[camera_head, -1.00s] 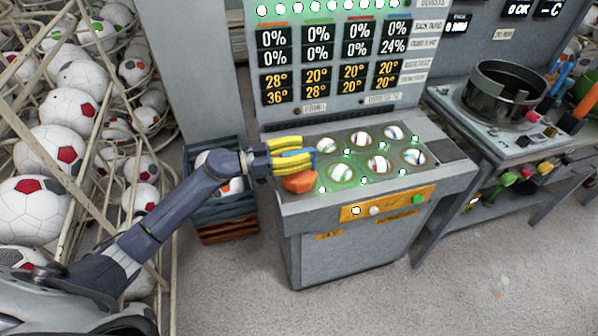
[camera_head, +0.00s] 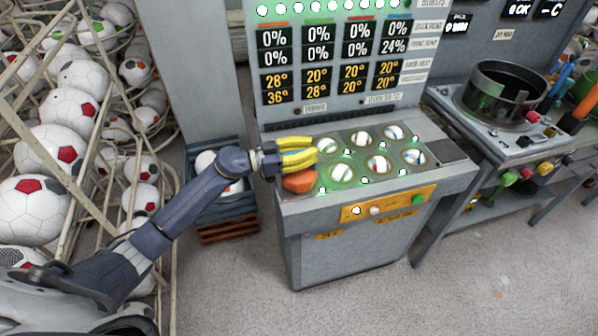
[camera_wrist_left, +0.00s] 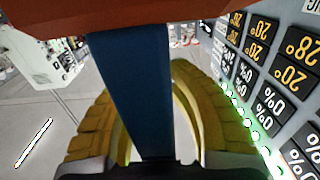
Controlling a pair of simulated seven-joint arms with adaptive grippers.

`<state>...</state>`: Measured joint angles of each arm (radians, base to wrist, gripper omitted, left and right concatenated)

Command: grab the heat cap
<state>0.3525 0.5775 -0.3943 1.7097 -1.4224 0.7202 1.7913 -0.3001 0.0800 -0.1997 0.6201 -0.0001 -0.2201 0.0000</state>
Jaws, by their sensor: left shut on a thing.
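The heat cap (camera_head: 300,181) is an orange, faceted block at the left end of the ball press top. Its blue stem (camera_wrist_left: 137,90) runs between my fingers in the left wrist view, where the orange body (camera_wrist_left: 150,14) fills the top edge. My left gripper (camera_head: 308,150) has yellow fingers and sits just above the orange block. The left gripper also shows in the left wrist view (camera_wrist_left: 140,108). My right gripper is not in view.
The press top (camera_head: 440,181) holds several balls in green-lit sockets right of the cap. A display panel (camera_head: 335,70) rises behind it. A crate (camera_head: 228,206) stands left of the press, near a rack of footballs (camera_head: 45,150). A round black pot (camera_head: 505,92) stands at right.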

